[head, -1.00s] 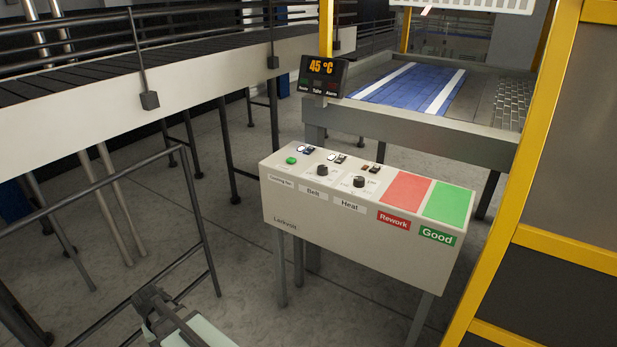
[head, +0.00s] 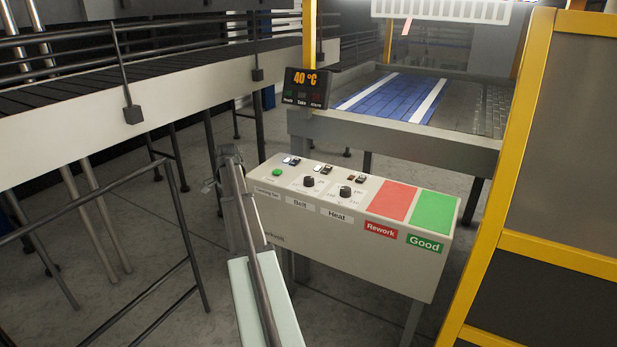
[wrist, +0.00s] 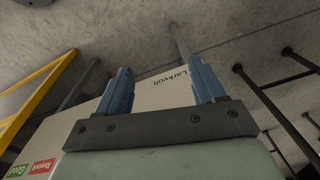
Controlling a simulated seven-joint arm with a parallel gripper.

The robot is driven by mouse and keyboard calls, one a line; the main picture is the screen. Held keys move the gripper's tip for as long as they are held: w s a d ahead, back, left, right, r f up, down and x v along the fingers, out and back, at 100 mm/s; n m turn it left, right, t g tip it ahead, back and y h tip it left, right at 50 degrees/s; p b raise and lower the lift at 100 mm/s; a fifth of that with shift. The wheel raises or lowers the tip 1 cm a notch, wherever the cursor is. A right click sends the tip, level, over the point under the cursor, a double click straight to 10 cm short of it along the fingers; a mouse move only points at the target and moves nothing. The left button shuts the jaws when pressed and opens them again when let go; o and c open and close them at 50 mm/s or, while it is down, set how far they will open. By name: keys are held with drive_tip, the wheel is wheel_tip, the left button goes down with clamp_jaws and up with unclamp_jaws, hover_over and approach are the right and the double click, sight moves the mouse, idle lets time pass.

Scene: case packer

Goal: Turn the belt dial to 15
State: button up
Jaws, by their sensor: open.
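The belt dial (head: 308,181) is a black round knob on top of the pale control box (head: 345,262), above the "Belt" label (head: 299,202). The number it points at is too small to read. A second dial (head: 345,191), for heat, sits to its right. My gripper (wrist: 160,92) is open and empty in the wrist view, its two blue fingers apart and facing the box's front face with the "Larkvolt" lettering. In the head view my arm rises at the box's left end, apart from the belt dial. The dials are not in the wrist view.
A green button (head: 277,172) and small switches (head: 323,169) sit near the dials. Red (head: 392,200) and green (head: 433,211) pads fill the box's right end. A display (head: 307,88) reads 40 °C. A yellow frame (head: 497,190) stands at right, a dark railing (head: 180,200) at left.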

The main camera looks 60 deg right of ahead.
drive_tip(key=s+d+r+m, duration=0.55)
drive_tip(key=d+r, duration=0.35)
drive_tip(key=d, duration=0.3)
drive_tip(key=m, duration=0.4)
approach(309, 178)
wheel_tip(309, 178, down, 9)
drive_tip(key=shift+w+r, duration=0.1)
drive_tip(key=shift+w, duration=0.05)
drive_tip(key=c, duration=1.1)
